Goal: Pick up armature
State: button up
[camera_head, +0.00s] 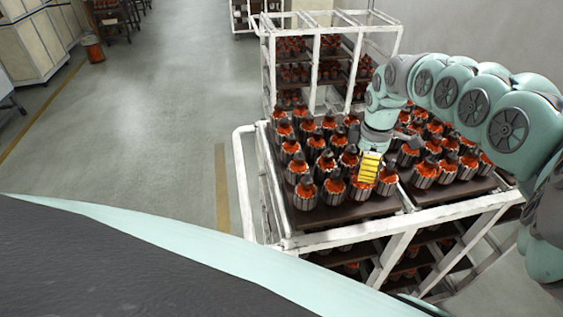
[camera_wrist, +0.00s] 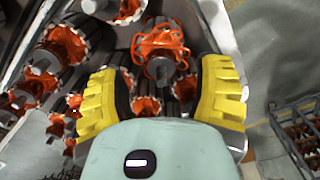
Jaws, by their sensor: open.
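Several armatures with dark ribbed bodies, orange windings and grey shafts stand upright in rows on the rack's top trays. One near armature (camera_head: 305,192) stands at the front left corner of the left tray. My gripper (camera_head: 368,168), with yellow fingers, is over the rack near its middle. In the wrist view my gripper (camera_wrist: 163,100) is open, its two yellow fingers spread apart. An armature (camera_wrist: 160,55) with orange winding and a grey shaft shows just beyond and between the fingers. I cannot tell whether the fingers touch it. My gripper hides some armatures in the head view.
The white-framed rack (camera_head: 330,238) has a lower level with more armatures. Another white shelf rack (camera_head: 315,60) stands behind it. An orange bin (camera_head: 93,48) is at the far left. The grey floor (camera_head: 150,130) left of the rack is clear.

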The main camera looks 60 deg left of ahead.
aim_at(361, 184)
jog(key=shift+s+a+f, duration=0.1)
jog(key=shift+s+f, duration=0.1)
jog(key=shift+f, duration=0.5)
jog(key=shift+f+p, duration=0.35)
jog(key=shift+f, duration=0.3)
jog(key=shift+o, duration=0.4)
jog(key=shift+w, duration=0.1)
grip_shut()
jog(key=shift+w, duration=0.1)
